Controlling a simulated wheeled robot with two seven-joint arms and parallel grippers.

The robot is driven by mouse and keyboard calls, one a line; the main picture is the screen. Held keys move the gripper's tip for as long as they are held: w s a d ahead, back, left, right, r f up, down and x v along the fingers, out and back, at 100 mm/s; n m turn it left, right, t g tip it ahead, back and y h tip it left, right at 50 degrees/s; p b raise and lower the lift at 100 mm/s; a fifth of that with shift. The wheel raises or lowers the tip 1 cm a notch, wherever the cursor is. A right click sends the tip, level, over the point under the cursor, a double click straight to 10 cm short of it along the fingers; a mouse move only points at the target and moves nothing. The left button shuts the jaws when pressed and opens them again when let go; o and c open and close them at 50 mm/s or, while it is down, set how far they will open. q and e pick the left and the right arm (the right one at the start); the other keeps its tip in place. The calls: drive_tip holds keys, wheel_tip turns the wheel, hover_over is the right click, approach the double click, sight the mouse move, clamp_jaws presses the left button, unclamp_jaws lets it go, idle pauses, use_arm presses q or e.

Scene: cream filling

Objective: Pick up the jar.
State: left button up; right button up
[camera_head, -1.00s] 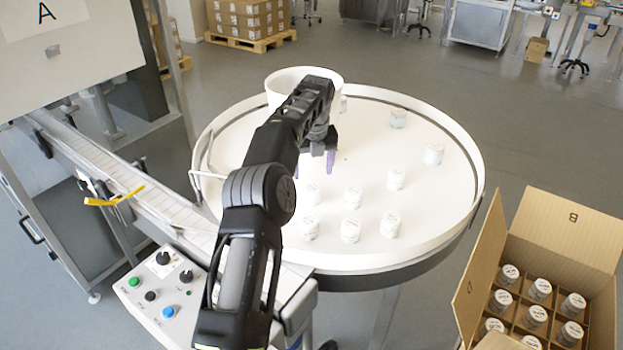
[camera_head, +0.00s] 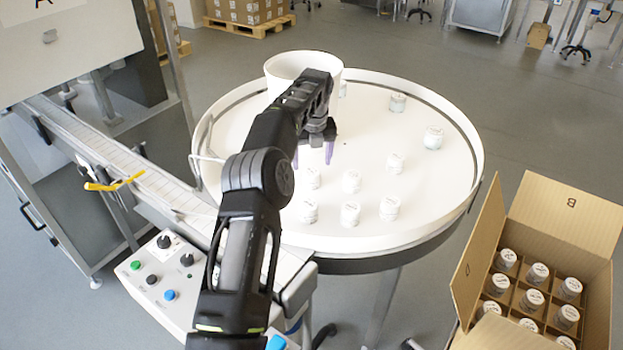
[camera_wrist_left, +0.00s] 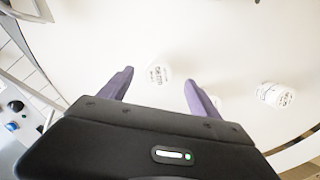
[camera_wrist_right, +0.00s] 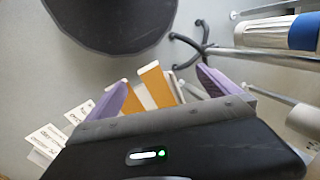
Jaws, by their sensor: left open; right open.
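Several small white-lidded jars stand upright on the round white table (camera_head: 255,215), among them a jar (camera_head: 351,181) near the middle and a jar (camera_head: 389,208) near the front. My left gripper (camera_head: 313,156) is open and empty above the table, its purple fingers pointing down. In the left wrist view one jar (camera_wrist_left: 158,72) shows beyond the fingertips, within the gap between them and not touching either. A second jar (camera_wrist_left: 275,95) lies outside the fingers to the right. My right gripper (camera_wrist_right: 162,92) is open and empty, seen only in its own wrist view, away from the jars.
A white round bin (camera_head: 305,66) stands at the table's back left. A conveyor (camera_head: 130,180) meets the table on the left, with a button panel (camera_head: 160,270) in front. An open cardboard box (camera_head: 575,232) of jars stands at right. The table's right side has free room.

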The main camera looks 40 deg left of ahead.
sight(311, 171)
use_arm(q)
wheel_tip(311, 171, down, 5)
drive_tip(key=shift+w+a+f, duration=0.1)
drive_tip(key=shift+a, duration=0.05)
idle(0.6)
drive_tip(key=c, duration=1.5)
